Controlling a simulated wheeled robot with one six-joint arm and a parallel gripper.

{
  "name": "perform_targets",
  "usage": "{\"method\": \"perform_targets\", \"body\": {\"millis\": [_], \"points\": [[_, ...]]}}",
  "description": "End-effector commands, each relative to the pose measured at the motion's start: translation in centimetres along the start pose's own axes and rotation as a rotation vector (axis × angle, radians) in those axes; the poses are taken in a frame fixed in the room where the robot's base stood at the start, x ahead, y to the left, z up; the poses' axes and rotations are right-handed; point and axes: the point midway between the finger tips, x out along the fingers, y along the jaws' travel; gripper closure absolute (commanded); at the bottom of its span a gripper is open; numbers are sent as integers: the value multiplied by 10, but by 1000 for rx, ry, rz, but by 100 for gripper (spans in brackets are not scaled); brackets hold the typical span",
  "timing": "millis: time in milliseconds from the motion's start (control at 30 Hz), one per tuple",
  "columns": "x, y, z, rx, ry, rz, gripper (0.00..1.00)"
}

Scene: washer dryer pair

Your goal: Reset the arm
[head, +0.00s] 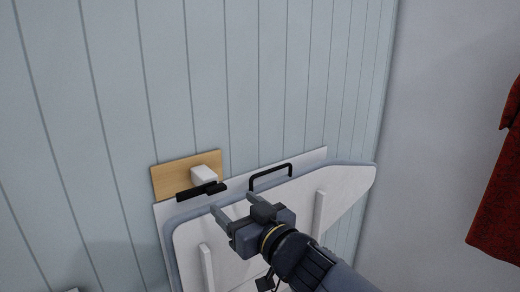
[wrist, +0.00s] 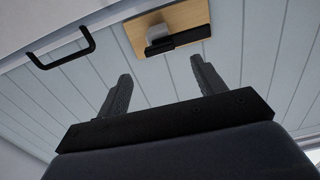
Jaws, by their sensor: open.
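My gripper (head: 231,203) is open, with nothing between its fingers. In the head view it is in front of a white folding board (head: 265,235) against the wall, near the board's upper left edge. A black U-shaped handle (head: 270,175) is at the board's top, to the right of my fingertips. In the wrist view, both fingers (wrist: 160,80) are spread apart, and the handle (wrist: 62,58) is at the upper left. A wooden plate (head: 170,178) with a white block (head: 204,173) and a black bar (head: 201,190) is on the wall, just beyond my fingertips.
The light panelled wall (head: 90,100) rises behind the board. A plain grey wall (head: 440,120) stands at the right, where a red garment (head: 498,200) hangs. The space between the board and the garment looks clear.

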Motion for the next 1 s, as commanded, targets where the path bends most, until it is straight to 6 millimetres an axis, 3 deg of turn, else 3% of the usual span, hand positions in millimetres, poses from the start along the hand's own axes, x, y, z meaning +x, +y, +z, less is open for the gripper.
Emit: {"method": "perform_targets", "body": {"millis": [300, 500, 1000], "points": [[50, 0, 1, 1, -2, -1, 35], [71, 0, 1, 0, -2, -1, 35], [68, 0, 0, -70, 0, 1, 35]]}}
